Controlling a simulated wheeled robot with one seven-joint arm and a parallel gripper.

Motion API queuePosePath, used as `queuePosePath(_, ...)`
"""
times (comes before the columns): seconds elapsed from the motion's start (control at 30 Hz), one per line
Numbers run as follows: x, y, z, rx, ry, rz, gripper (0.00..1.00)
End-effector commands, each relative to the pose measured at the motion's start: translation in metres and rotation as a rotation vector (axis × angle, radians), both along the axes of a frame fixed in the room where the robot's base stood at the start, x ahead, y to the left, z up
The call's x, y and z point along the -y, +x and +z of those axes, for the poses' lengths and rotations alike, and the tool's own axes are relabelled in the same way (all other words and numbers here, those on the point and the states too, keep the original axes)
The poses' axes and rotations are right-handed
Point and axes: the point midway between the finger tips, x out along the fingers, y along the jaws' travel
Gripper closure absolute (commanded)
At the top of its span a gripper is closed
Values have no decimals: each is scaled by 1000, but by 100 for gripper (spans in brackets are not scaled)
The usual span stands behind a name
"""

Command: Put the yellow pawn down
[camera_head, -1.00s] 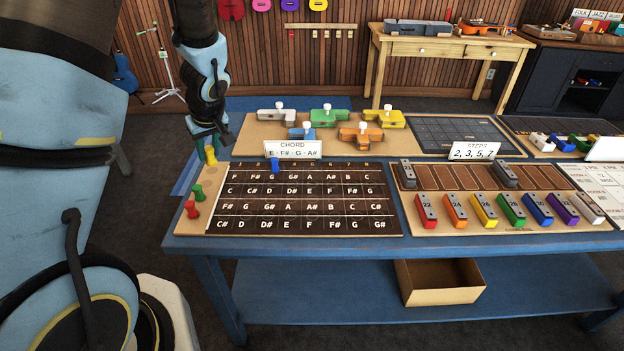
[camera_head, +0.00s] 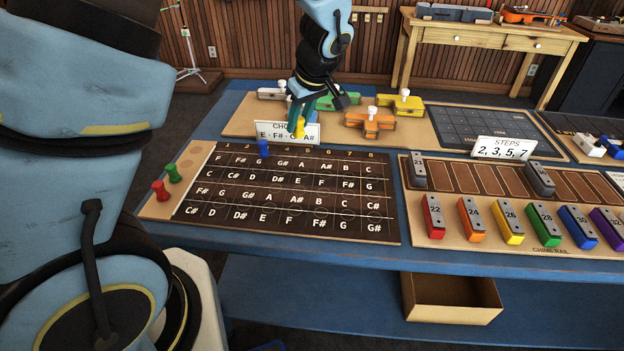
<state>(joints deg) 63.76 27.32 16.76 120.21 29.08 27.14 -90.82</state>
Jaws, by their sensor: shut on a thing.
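My gripper (camera_head: 298,112) is shut on the yellow pawn (camera_head: 300,128). The pawn is upright and hangs below the fingers, in front of the chord card (camera_head: 284,134) and near the far edge of the fretboard-like note board (camera_head: 270,236). I cannot tell its exact height above the board. The card is partly hidden by the gripper and pawn; the letters E, F# and A# show. A blue pawn (camera_head: 263,148) stands on the board's far edge, left of the yellow pawn, over the G column. A red pawn (camera_head: 160,191) and green pawn (camera_head: 174,173) stand on the tan strip at left.
Behind the card, a tan board (camera_head: 240,125) holds coloured blocks with white knobs, including an orange one (camera_head: 370,124). To the right, a chime rail (camera_head: 455,238) holds coloured numbered bars. An open box (camera_head: 450,312) lies on the lower shelf. The note squares are clear.

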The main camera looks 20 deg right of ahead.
Motion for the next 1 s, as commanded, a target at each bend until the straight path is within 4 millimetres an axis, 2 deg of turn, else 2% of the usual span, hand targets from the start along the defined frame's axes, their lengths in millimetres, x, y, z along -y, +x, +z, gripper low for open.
queuePosePath(0.03,0,0,-12,0,0,0,100)
queuePosePath(0.23,0,0,-26,0,3,-2,100)
queuePosePath(0.5,-1,0,-68,-1,4,-2,100)
queuePosePath(0.67,0,0,-80,0,2,-1,100)
queuePosePath(0.9,-1,0,-111,0,4,-1,100)
queuePosePath(1.0,0,0,-117,0,2,-1,100)
